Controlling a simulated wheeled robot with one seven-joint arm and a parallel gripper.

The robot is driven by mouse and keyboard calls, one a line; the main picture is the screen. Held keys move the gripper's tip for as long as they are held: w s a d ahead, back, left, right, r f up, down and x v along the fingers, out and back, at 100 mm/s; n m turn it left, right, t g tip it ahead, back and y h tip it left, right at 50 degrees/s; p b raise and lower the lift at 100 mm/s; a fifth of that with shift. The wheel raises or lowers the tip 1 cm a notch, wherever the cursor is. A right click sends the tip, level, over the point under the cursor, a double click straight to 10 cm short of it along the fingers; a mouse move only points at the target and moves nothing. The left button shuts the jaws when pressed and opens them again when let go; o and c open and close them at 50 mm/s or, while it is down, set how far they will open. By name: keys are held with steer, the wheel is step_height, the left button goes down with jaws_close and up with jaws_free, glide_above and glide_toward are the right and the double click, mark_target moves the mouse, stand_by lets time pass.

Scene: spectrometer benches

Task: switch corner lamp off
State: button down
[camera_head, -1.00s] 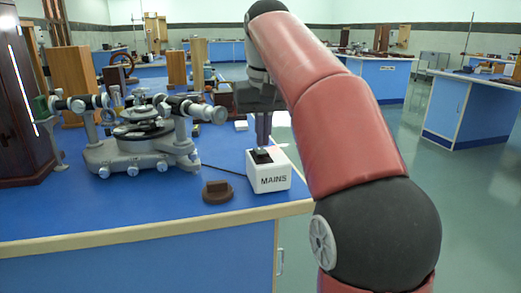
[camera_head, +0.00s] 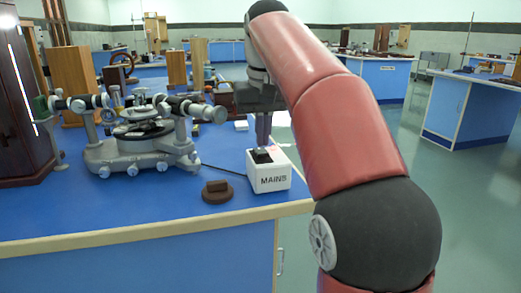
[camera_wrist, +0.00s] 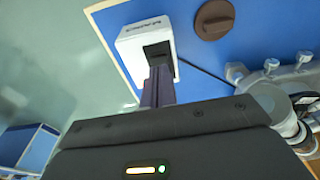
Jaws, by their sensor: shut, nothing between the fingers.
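A white box marked MAINS (camera_head: 269,179) stands at the right front corner of the blue bench top, with a dark switch (camera_head: 262,156) on its top. My gripper (camera_head: 263,143) points down over the box with its fingers shut and empty. The fingertips are at the switch; I cannot tell whether they press it. In the wrist view the shut fingers (camera_wrist: 158,85) reach to the dark switch area on the white box (camera_wrist: 132,40) and hide part of it. No thing is clearly recognisable as the corner lamp. A tall dark wooden housing (camera_head: 14,120) at the left has a bright glowing slit.
A grey spectrometer (camera_head: 130,150) stands left of the box. A brown round-based block (camera_head: 217,192) lies close beside the box, and a dark cable runs behind it. The bench edge is just in front. Other benches stand behind.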

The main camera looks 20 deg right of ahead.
mark_target(263, 153)
steer(key=shift+f+b, duration=0.65)
steer(key=shift+f, duration=0.25)
steer(key=shift+r, duration=0.1)
step_height(263, 153, up, 3)
steer(key=p, duration=0.3)
steer(key=shift+r+p, duration=0.45)
steer(key=shift+r, duration=1.5)
steer(key=s+f+t, duration=0.3)
steer(key=s+f, duration=1.9)
steer(key=f, duration=0.3)
steer(key=shift+f+t, duration=0.15)
steer(key=shift+t, duration=0.25)
